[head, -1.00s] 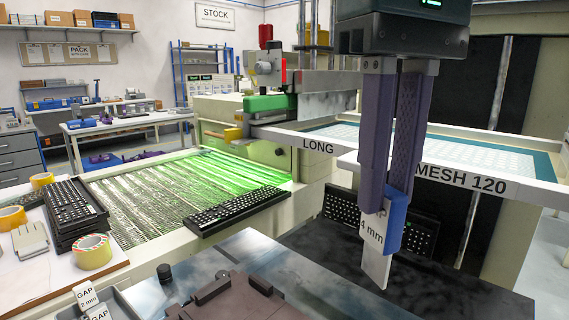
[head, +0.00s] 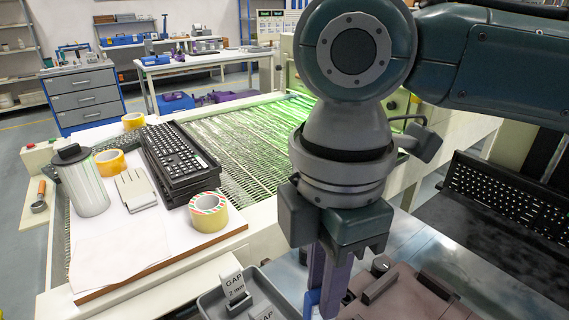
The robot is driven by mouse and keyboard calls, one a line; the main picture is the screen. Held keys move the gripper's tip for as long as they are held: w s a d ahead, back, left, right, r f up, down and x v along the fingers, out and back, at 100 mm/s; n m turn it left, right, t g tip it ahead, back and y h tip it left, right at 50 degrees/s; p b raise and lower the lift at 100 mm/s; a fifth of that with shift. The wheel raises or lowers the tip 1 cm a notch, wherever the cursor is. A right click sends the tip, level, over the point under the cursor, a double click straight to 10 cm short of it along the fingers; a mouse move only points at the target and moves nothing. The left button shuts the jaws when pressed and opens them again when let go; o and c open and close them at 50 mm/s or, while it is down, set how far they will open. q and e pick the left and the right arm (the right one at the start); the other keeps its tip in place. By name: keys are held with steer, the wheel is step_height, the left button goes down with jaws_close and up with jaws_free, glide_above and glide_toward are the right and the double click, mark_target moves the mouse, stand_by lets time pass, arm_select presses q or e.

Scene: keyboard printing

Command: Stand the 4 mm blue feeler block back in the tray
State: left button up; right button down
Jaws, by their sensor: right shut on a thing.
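My right gripper (head: 328,290) points down at the bottom of the head view, its purple fingers shut on the blue feeler block (head: 311,302). Only a sliver of the block's blue body shows beside the fingers. Its lower end and 4 mm label are hidden or out of frame. The grey tray (head: 208,303) is just left of the gripper, cut off by the bottom edge. In it stand a GAP 2 mm block (head: 234,287) and another block marked GAP (head: 264,313). I cannot tell whether the blue block touches the tray. My left gripper is not in view.
A brown fixture plate (head: 405,298) with dark clamps lies right of the gripper. Left are a tape roll (head: 209,212), stacked keyboards (head: 178,160) and a grey cylinder (head: 84,184) on a white-topped board. A keyboard (head: 505,195) stands at far right.

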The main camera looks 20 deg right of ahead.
steer(key=f+n, duration=0.1)
steer(key=s+a+f+n, duration=0.1)
steer(key=f+n, duration=0.1)
steer(key=n, duration=0.1)
steer(key=shift+s+a+f, duration=0.25)
step_height(320, 180, down, 5)
steer(key=shift+f+b, duration=0.1)
steer(key=shift+b, duration=1.05)
steer(key=shift+p, duration=0.3)
